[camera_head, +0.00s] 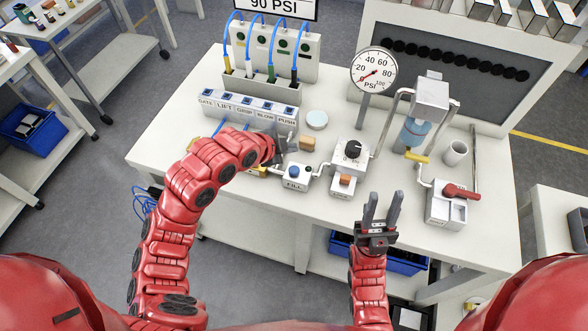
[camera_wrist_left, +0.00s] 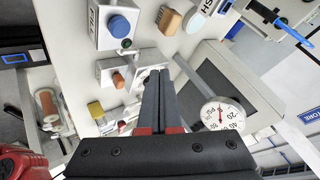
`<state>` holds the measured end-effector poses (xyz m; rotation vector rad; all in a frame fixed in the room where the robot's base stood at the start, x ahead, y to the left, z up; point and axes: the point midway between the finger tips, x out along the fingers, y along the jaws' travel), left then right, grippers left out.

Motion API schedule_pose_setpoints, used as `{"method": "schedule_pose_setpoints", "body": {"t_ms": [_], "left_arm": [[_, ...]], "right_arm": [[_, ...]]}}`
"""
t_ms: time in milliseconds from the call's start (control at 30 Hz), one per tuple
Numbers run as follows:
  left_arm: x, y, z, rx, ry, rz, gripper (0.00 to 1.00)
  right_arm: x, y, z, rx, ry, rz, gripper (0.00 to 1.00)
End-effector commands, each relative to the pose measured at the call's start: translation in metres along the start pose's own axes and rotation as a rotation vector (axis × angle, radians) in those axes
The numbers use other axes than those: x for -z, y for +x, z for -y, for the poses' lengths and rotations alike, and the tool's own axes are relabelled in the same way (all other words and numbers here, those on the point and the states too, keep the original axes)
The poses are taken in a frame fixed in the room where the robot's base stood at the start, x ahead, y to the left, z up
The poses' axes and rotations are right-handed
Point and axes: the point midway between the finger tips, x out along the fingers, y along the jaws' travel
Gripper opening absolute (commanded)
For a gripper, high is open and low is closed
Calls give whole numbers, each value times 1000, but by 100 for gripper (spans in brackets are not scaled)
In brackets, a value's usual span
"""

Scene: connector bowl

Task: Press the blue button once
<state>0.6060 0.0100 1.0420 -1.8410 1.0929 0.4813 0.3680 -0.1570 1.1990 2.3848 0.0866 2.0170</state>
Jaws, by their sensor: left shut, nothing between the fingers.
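The blue button (camera_head: 294,172) sits on top of a small white box (camera_head: 296,184) labelled FILL, near the front edge of the bench. It also shows at the upper left of the left wrist view (camera_wrist_left: 120,26), apart from my fingertips. My left gripper (camera_head: 281,154) is beside and above the FILL box in the head view, partly hidden by its own wrist. In the wrist view its fingers (camera_wrist_left: 155,86) are together with nothing between them. My right gripper (camera_head: 384,207) is open and empty in front of the bench, right of the FILL box.
An orange button box (camera_head: 343,186) and a black knob box (camera_head: 351,152) stand right of the FILL box. A wooden block (camera_head: 307,143) lies behind it. A labelled switch row (camera_head: 248,112), pressure gauge (camera_head: 373,72) and red-handled valve (camera_head: 452,204) stand around.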

Motion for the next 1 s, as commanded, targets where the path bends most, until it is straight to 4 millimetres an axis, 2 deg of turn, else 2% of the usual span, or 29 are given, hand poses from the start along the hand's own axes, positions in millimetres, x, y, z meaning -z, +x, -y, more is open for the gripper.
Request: {"method": "schedule_pose_setpoints", "body": {"t_ms": [300,433,600,1000], "left_arm": [[-25,34,-26,-4,-1,3,0],[-35,46,-34,-2,-1,2,0],[-38,51,-38,-1,0,2,0],[-37,50,-37,0,0,1,0]], "right_arm": [[-4,-22,1,0,0,0,39],[-7,-38,2,0,0,0,39],[-8,-44,2,0,0,0,39],[-7,-43,2,0,0,0,39]]}}
